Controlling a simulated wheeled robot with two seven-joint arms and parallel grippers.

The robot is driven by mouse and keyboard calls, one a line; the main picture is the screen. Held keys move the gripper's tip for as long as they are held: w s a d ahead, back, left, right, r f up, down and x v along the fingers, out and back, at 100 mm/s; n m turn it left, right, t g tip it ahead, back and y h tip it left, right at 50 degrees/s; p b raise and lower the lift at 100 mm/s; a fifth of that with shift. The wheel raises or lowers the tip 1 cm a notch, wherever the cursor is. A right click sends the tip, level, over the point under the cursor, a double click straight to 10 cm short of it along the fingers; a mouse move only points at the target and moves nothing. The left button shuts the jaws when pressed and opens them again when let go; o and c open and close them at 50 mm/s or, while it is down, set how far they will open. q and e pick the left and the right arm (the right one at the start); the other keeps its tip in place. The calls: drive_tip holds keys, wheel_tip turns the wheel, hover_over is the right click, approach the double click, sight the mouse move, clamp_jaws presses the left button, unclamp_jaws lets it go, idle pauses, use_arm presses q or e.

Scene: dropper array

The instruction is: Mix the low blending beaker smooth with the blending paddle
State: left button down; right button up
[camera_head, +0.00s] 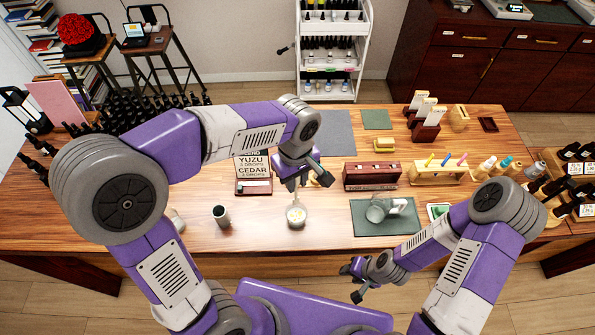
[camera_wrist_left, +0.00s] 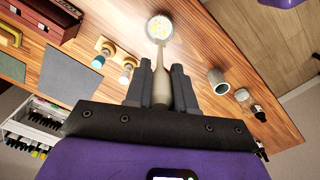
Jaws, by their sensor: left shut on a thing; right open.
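The low blending beaker (camera_head: 296,216) stands on the wooden table in front of me and holds a pale yellowish content. In the left wrist view the beaker (camera_wrist_left: 168,32) shows from above, with yellow bits inside. My left gripper (camera_head: 292,183) is above the beaker. In the left wrist view the left gripper (camera_wrist_left: 160,80) is shut on the handle of the blending paddle (camera_wrist_left: 160,88). The paddle's far end reaches to the beaker; whether it touches the content is hard to tell. My right gripper (camera_head: 356,279) is open and empty, in front of the table's near edge.
A dark grey cup (camera_head: 221,216) stands left of the beaker. A recipe sign (camera_head: 252,172) reading yuzu and cedar stands behind. A green mat (camera_head: 404,225) with a glass jug (camera_head: 377,210) lies to the right, and a red-brown box (camera_head: 371,176) stands behind it.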

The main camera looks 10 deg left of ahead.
sight(296, 198)
use_arm(q)
drive_tip(key=shift+w+f+b, duration=0.1)
drive_tip(key=shift+f+b, duration=3.55)
drive_tip(key=shift+f, duration=1.15)
